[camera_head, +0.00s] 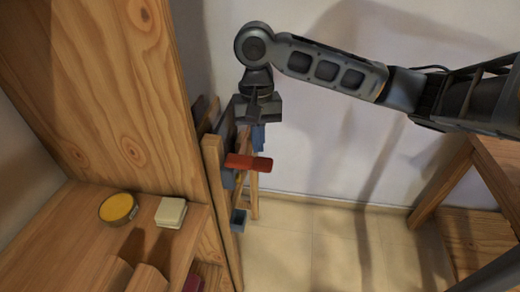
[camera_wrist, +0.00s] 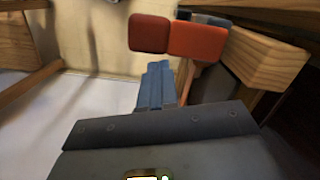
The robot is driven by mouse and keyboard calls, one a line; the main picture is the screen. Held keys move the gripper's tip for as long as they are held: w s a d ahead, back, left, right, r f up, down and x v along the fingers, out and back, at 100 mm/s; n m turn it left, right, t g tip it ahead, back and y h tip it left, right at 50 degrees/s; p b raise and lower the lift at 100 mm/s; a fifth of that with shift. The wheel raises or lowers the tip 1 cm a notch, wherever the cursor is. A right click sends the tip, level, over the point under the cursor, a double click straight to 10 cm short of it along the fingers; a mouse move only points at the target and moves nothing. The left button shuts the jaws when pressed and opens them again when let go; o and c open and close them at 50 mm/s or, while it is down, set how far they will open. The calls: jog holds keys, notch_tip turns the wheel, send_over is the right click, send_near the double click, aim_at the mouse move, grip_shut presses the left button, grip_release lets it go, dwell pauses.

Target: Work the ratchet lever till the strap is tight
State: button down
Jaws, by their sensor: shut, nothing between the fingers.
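The red ratchet lever (camera_head: 248,163) sticks out to the right from a wooden post in the head view. In the wrist view the red lever (camera_wrist: 200,40) is at the top, beyond my fingertips. My gripper (camera_head: 258,148) points down just above the lever, with its blue fingers together and empty. In the wrist view my gripper (camera_wrist: 158,66) shows its fingers closed below the lever's red end; I cannot tell whether they touch it. A small blue piece (camera_head: 238,220) sits lower on the post. I cannot clearly make out the strap or how tight it is.
The wooden post (camera_head: 217,190) stands beside a tall wooden cabinet side (camera_head: 100,90). A yellow-topped round tin (camera_head: 118,208) and a pale square block (camera_head: 171,212) lie on the shelf at left. A wooden table (camera_head: 480,190) stands at right. Tiled floor between is clear.

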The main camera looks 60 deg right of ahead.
notch_tip(320, 180, up, 8)
jog(key=shift+w+d+f, duration=0.15)
jog(key=shift+w+d, duration=0.1)
jog(key=shift+d, duration=0.05)
dwell(0.4)
dwell(1.2)
